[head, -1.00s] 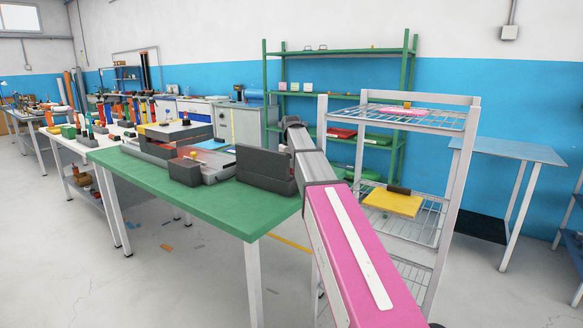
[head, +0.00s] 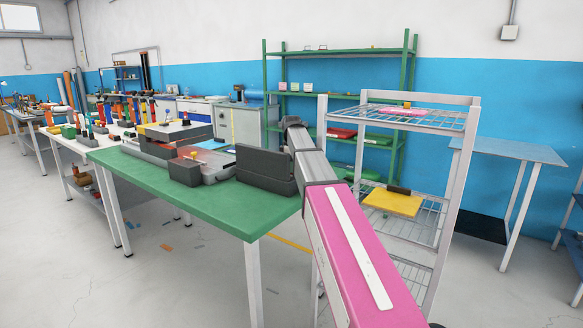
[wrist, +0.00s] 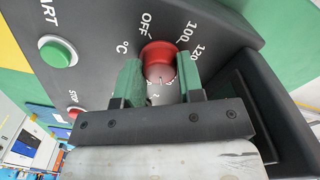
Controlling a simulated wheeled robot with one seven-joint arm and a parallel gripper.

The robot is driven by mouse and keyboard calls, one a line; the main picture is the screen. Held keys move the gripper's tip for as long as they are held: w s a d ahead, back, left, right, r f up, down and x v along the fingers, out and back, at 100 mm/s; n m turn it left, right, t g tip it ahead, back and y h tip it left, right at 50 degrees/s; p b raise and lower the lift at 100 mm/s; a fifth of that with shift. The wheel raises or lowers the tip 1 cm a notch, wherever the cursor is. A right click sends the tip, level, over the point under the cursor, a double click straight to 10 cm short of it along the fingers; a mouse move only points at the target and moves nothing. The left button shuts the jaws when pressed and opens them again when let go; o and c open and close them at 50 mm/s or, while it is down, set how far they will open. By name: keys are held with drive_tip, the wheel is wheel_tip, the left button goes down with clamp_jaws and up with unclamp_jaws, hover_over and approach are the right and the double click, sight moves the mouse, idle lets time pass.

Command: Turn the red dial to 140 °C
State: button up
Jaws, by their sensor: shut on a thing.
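In the wrist view, the red dial (wrist: 158,56) sits on a dark control panel (wrist: 105,22), with white markings around it. OFF, 100, 120 and °C are readable; a 140 mark is not visible. My gripper (wrist: 161,75) has its two green fingers on either side of the dial, shut on it. I cannot make out a pointer, so the dial's setting is unclear. In the head view my arm reaches over the green table (head: 200,199), and the gripper and dial are hidden there.
A green START button (wrist: 58,53) and a red STOP button (wrist: 76,112) are on the same panel, left of the dial. In the head view, dark boxes (head: 185,173) stand on the table. A white wire rack (head: 450,190) stands close to the right of my arm.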

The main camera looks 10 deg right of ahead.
drive_tip(key=n, duration=0.5)
drive_tip(key=shift+n, duration=0.3)
drive_tip(key=n, duration=0.4)
drive_tip(key=shift+n, duration=0.4)
drive_tip(key=o, duration=0.9)
wheel_tip(320, 180, up, 11)
drive_tip(key=shift+f, duration=0.1)
